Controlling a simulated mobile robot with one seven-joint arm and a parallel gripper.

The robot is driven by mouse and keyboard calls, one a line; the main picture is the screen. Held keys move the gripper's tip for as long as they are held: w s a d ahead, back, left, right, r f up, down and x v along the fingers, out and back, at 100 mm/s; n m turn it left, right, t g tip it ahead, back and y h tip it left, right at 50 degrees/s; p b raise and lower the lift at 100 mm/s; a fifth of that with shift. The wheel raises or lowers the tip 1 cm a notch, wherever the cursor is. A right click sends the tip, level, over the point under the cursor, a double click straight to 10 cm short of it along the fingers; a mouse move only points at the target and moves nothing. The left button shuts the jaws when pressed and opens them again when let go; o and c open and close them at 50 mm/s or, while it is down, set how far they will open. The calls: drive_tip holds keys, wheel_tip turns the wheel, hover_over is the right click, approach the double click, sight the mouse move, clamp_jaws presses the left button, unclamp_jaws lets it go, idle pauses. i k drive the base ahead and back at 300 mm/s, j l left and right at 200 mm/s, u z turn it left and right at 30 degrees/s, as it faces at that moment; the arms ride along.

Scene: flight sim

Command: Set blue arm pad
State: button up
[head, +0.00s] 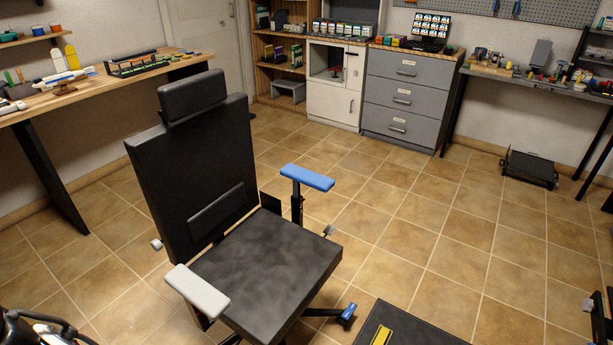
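The blue arm pad (307,178) sits on top of a black upright post (297,209) on the far right side of a black chair (266,262). It looks roughly level. A pale grey arm pad (197,290) is on the chair's near left side. The chair has a tall backrest with a headrest. I cannot make out my gripper in the head view, and nothing touches the blue pad.
A small blue-topped part (348,312) is low by the chair's base. A black platform with a yellow mark (408,328) lies at the bottom. A wooden bench (120,83), a grey drawer cabinet (403,100) and another bench line the walls.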

sight(298, 175)
drive_tip(key=i+j+z, duration=0.45)
drive_tip(key=j, duration=0.3)
drive_tip(key=i+j+z, duration=0.2)
drive_tip(key=j, duration=0.25)
drive_tip(key=i, duration=0.1)
